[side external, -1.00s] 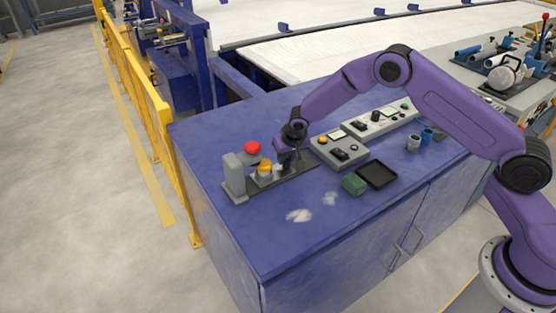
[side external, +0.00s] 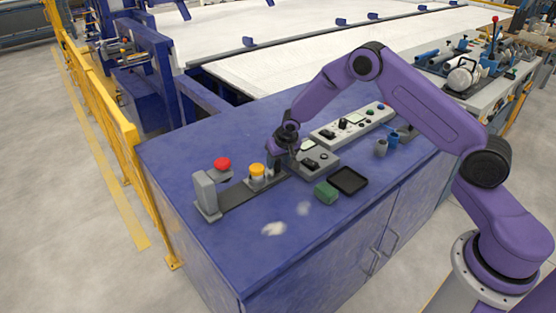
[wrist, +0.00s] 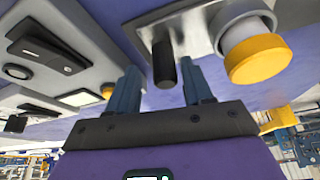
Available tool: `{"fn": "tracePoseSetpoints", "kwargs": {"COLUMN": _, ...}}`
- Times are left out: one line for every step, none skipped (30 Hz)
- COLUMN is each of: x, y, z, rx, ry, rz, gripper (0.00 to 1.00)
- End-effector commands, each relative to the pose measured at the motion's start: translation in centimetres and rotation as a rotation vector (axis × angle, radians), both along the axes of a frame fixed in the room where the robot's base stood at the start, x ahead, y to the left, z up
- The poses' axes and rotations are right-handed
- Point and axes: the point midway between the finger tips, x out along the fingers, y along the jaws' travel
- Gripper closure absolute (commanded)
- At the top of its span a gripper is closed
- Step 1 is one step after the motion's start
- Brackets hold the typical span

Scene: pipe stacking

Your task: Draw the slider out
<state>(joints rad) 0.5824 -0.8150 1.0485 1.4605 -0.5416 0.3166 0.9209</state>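The slider is a small grey carriage with a yellow-capped cylinder (side external: 257,170). It sits on a dark rail (side external: 232,195), clear of the grey post (side external: 206,194) with the red knob (side external: 222,163). In the wrist view, the slider's metal plate (wrist: 203,25) carries the yellow cap (wrist: 258,59) and a black upright handle (wrist: 163,66). My gripper (side external: 276,168) is low over the rail's right end. In the wrist view, my gripper (wrist: 160,76) has its fingers apart on either side of the handle, with visible gaps. Contact lower down cannot be seen.
A grey control box (side external: 316,160) stands close right of my gripper, with a longer panel (side external: 350,124) behind it. A green block (side external: 326,192) and black tray (side external: 348,181) lie in front. Blue and grey cups (side external: 381,148) stand right. The blue tabletop's front left is clear.

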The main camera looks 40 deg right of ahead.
Motion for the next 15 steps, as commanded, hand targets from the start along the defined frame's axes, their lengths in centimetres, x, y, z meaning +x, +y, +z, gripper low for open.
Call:
{"fn": "tracePoseSetpoints", "kwargs": {"x": 0.0, "y": 0.1, "z": 0.0, "rx": 0.001, "ry": 0.000, "rz": 0.001, "gripper": 0.49}}
{"fn": "tracePoseSetpoints", "kwargs": {"x": 0.0, "y": 0.1, "z": 0.1, "rx": 0.000, "ry": -0.001, "rz": 0.001, "gripper": 0.49}}
{"fn": "tracePoseSetpoints", "kwargs": {"x": 0.0, "y": 0.1, "z": 0.2, "rx": 0.000, "ry": -0.001, "rz": 0.001, "gripper": 0.49}}
{"fn": "tracePoseSetpoints", "kwargs": {"x": -0.1, "y": 0.1, "z": 0.3, "rx": 0.000, "ry": -0.001, "rz": 0.001, "gripper": 0.49}}
{"fn": "tracePoseSetpoints", "kwargs": {"x": -0.1, "y": 0.2, "z": 0.4, "rx": 0.000, "ry": -0.001, "rz": 0.002, "gripper": 0.49}}
{"fn": "tracePoseSetpoints", "kwargs": {"x": -0.2, "y": 0.2, "z": 0.7, "rx": 0.001, "ry": -0.001, "rz": 0.003, "gripper": 0.49}}
{"fn": "tracePoseSetpoints", "kwargs": {"x": -0.3, "y": 0.2, "z": 1.0, "rx": 0.001, "ry": -0.002, "rz": 0.003, "gripper": 0.49}}
{"fn": "tracePoseSetpoints", "kwargs": {"x": -0.4, "y": 0.3, "z": 1.4, "rx": 0.001, "ry": -0.002, "rz": 0.003, "gripper": 0.49}}
{"fn": "tracePoseSetpoints", "kwargs": {"x": -0.6, "y": 0.3, "z": 1.8, "rx": 0.001, "ry": -0.002, "rz": 0.003, "gripper": 0.49}}
{"fn": "tracePoseSetpoints", "kwargs": {"x": -0.8, "y": 0.4, "z": 2.3, "rx": 0.001, "ry": -0.003, "rz": 0.003, "gripper": 0.49}}
{"fn": "tracePoseSetpoints", "kwargs": {"x": -1.0, "y": 0.4, "z": 2.7, "rx": 0.001, "ry": -0.002, "rz": 0.003, "gripper": 0.49}}
{"fn": "tracePoseSetpoints", "kwargs": {"x": -1.2, "y": 0.5, "z": 3.4, "rx": 0.001, "ry": -0.004, "rz": 0.003, "gripper": 0.49}}
{"fn": "tracePoseSetpoints", "kwargs": {"x": -1.4, "y": 0.5, "z": 3.8, "rx": 0.001, "ry": -0.003, "rz": 0.003, "gripper": 0.49}}
{"fn": "tracePoseSetpoints", "kwargs": {"x": -1.6, "y": 0.6, "z": 4.4, "rx": 0.002, "ry": -0.005, "rz": 0.002, "gripper": 0.49}}
{"fn": "tracePoseSetpoints", "kwargs": {"x": -1.9, "y": 0.6, "z": 5.0, "rx": 0.001, "ry": -0.003, "rz": 0.003, "gripper": 0.49}}
